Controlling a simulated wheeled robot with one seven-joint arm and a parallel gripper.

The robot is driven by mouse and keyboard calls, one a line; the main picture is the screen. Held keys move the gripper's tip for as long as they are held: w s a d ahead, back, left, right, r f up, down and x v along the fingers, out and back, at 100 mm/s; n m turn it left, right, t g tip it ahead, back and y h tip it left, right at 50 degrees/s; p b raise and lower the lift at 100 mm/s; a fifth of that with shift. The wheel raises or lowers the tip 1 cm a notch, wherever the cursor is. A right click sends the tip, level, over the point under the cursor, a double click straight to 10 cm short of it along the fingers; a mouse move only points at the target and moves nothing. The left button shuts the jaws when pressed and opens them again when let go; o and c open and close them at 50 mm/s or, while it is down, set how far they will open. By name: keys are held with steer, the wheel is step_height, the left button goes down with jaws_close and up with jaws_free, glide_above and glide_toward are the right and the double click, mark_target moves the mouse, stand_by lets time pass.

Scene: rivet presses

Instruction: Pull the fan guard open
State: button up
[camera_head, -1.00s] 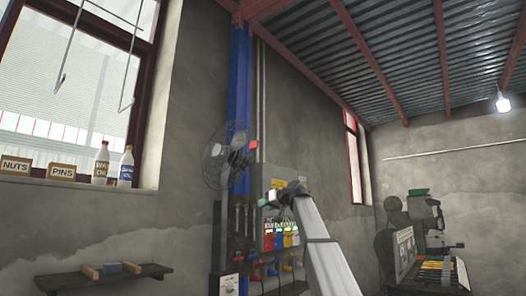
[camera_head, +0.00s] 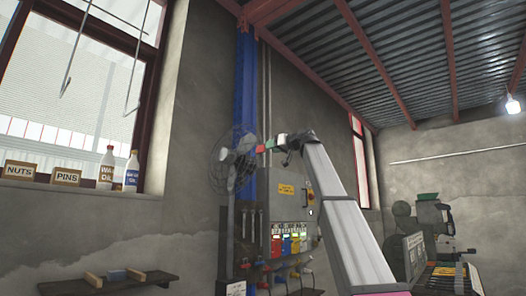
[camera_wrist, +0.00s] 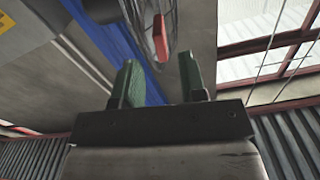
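The fan (camera_head: 222,172) stands on a dark post by the blue column, with a round wire guard at its front. A red tab (camera_head: 260,149) sits at the guard's right edge. In the wrist view the red tab (camera_wrist: 160,38) shows beyond my fingers, with the curved wires of the fan guard (camera_wrist: 171,20) around it. My gripper (camera_wrist: 160,78) has green fingers that are wide apart with nothing between them. In the head view my gripper (camera_head: 275,144) is just right of the red tab. The remaining gap is hard to judge.
A grey electrical cabinet (camera_head: 287,205) with a yellow label stands below and right of the fan. The blue column (camera_head: 246,90) rises behind it. A wall shelf (camera_head: 110,283) holds small blocks at lower left. A machine (camera_head: 432,225) stands at the right.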

mark_target(262, 149)
steer(key=x, duration=0.6)
steer(key=shift+w+a, duration=0.1)
steer(key=shift+a, duration=0.1)
jaws_close()
